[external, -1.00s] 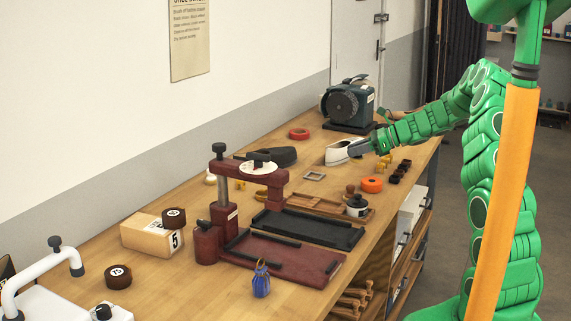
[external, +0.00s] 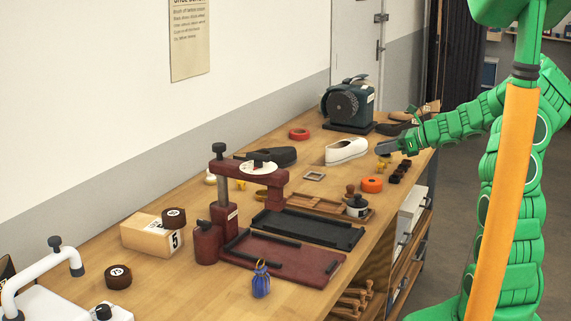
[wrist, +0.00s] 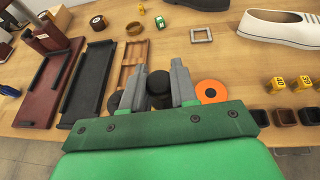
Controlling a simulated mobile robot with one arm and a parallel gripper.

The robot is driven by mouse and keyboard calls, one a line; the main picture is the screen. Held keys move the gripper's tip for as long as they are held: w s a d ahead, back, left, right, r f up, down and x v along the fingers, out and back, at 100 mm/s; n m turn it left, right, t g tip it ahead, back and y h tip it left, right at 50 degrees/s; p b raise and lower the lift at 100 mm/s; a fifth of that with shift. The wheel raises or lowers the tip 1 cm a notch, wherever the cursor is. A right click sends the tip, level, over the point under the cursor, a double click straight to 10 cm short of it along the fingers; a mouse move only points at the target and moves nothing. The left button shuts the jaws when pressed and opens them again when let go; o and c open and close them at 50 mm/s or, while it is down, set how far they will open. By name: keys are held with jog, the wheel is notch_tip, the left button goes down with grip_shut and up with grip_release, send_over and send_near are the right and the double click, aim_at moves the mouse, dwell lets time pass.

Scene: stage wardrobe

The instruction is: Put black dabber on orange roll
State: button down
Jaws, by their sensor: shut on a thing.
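My gripper (wrist: 158,92) is shut on a dark, rounded thing, the black dabber (wrist: 159,83), which shows between the fingers in the wrist view. In the external view my gripper (external: 384,148) is above the right side of the bench, right of the white shoe, and the held dabber is hard to make out. The orange roll (wrist: 211,92) lies flat on the bench, just right of the fingers in the wrist view, partly covered by the right finger. It also shows in the external view (external: 372,185), nearer the camera than my gripper, with nothing on it.
Beside the roll are a black-topped jar (external: 357,207), a wooden tray (external: 315,204) and several dark square cups (wrist: 285,116). Small yellow numbered blocks (wrist: 278,84) and the white shoe (wrist: 280,29) lie near. The red press (external: 207,240) stands farther left.

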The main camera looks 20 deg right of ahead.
jog(key=s+r+m+t+h, duration=0.1)
jog(key=s+r, duration=0.1)
jog(key=s, duration=0.2)
send_over(376, 182)
jog(key=shift+w+f, duration=0.1)
jog(key=shift+f, duration=6.5)
jog(key=shift+f, duration=0.15)
jog(key=c, duration=0.9)
grip_release()
